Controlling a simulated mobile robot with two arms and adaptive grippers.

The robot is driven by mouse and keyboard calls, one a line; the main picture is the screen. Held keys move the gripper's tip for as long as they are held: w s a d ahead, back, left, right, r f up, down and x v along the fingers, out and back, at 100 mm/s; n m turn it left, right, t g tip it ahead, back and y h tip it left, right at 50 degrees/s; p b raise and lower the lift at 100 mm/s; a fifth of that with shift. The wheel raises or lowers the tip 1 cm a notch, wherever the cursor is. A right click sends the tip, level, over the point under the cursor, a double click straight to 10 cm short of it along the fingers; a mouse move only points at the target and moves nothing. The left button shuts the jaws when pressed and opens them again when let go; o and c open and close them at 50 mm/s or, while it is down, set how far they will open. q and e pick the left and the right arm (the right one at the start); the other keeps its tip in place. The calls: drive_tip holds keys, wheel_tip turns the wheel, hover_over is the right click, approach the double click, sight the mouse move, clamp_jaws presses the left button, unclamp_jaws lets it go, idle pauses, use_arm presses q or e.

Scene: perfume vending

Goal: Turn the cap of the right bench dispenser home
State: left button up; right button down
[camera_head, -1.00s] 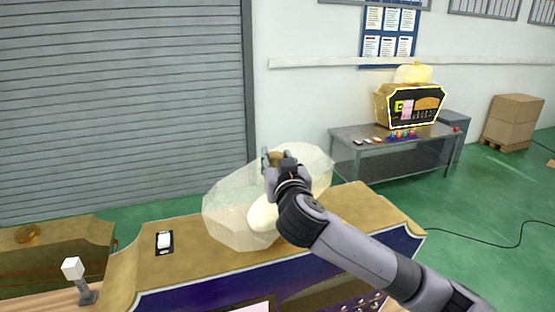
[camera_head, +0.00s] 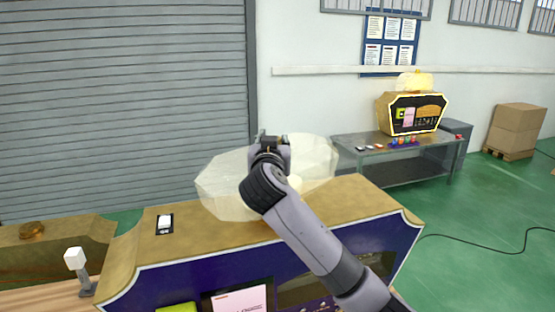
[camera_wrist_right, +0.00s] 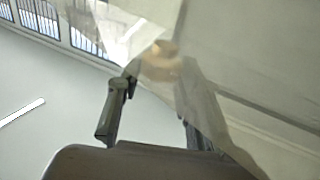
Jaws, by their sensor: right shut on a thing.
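The near dispenser is a gold and dark blue cabinet (camera_head: 195,255) with a large, pale, translucent faceted bottle (camera_head: 225,185) on top. My right gripper (camera_head: 270,140) is over the bottle, and its wrist covers part of it. In the right wrist view, a round tan cap (camera_wrist_right: 160,66) shows between the two fingers of my right gripper (camera_wrist_right: 158,75), which is shut on it. The translucent bottle (camera_wrist_right: 205,100) blurs that part of the view. In the head view the cap is hidden by the gripper. My left gripper is not in view.
Another gold cabinet (camera_head: 55,250) with a round brown knob (camera_head: 31,229) stands at the left. A white block on a grey stand (camera_head: 78,265) is beside it. A metal table (camera_head: 400,155) with a gold machine is farther back.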

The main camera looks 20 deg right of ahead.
drive_tip(key=shift+a+f+m+g+h+b, duration=0.2)
drive_tip(key=shift+m+h+b, duration=0.1)
drive_tip(key=shift+h+b, duration=0.1)
drive_tip(key=shift+a+f+m+g+h+b, duration=0.1)
drive_tip(key=shift+m+g+h+b, duration=0.1)
drive_tip(key=shift+m+h+b, duration=0.15)
drive_tip(key=m+g+h+b, duration=0.2)
drive_tip(key=h, duration=0.1)
drive_tip(key=shift+w+a+r+b, duration=0.1)
drive_tip(key=shift+w+b, duration=0.1)
drive_tip(key=shift+b, duration=0.1)
drive_tip(key=shift+r+m+g+h+b, duration=0.1)
drive_tip(key=shift+m+g+h+b, duration=0.2)
drive_tip(key=shift+m+g+h, duration=0.3)
drive_tip(key=shift+h, duration=0.35)
drive_tip(key=c, duration=1.2)
unclamp_jaws()
drive_tip(key=shift+r, duration=0.1)
drive_tip(key=shift+o, duration=0.2)
